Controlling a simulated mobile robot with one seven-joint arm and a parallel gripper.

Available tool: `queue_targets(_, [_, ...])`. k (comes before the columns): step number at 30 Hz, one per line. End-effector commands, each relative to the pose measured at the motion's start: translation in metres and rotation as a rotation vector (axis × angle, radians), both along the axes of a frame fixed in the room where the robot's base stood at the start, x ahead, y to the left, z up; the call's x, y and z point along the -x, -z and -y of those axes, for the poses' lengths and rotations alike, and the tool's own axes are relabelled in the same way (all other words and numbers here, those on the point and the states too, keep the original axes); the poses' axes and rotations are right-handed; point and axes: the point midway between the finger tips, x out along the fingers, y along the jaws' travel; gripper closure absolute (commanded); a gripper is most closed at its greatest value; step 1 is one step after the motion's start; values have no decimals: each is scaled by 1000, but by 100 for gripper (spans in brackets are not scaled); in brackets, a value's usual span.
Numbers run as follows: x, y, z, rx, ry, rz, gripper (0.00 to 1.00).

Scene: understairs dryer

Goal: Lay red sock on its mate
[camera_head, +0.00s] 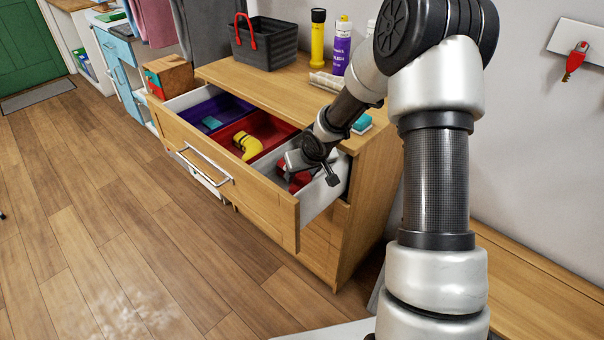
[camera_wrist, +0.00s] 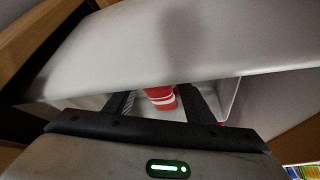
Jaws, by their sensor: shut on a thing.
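My gripper (camera_head: 302,162) reaches down into the right, pale compartment of the open drawer (camera_head: 222,172). Red cloth (camera_head: 297,182) shows below and beside it there, partly hidden by the gripper. In the wrist view, a red sock with white stripes (camera_wrist: 160,97) lies between the two dark fingers of my gripper (camera_wrist: 158,90), which is shut on it. A small bit of red (camera_wrist: 221,124) shows beside the right finger. I cannot clearly tell a second red sock apart from the held one.
A red compartment (camera_head: 270,128) holds a yellow item (camera_head: 247,145); a purple one (camera_head: 228,106) holds a teal item (camera_head: 211,122). The dresser top holds a dark basket (camera_head: 268,45), a yellow torch (camera_head: 317,40) and a purple bottle (camera_head: 341,48). The floor at left is open.

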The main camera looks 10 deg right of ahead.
Motion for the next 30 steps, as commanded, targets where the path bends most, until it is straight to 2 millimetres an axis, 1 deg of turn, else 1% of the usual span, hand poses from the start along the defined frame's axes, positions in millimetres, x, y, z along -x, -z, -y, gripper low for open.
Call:
queue_targets(5, [0,7,0,0,0,0,75])
queue_targets(6, [0,5,0,0,0,0,44])
queue_targets(8, [0,5,0,0,0,0,34])
queue_targets(9, [0,5,0,0,0,0,31])
queue_targets(17, [0,4,0,0,0,0,31])
queue_targets(20, [0,-3,0,0,0,0,31])
queue_targets(23, [4,-16,2,1,2,2,31])
queue_targets(30, [30,-64,7,0,3,3,31])
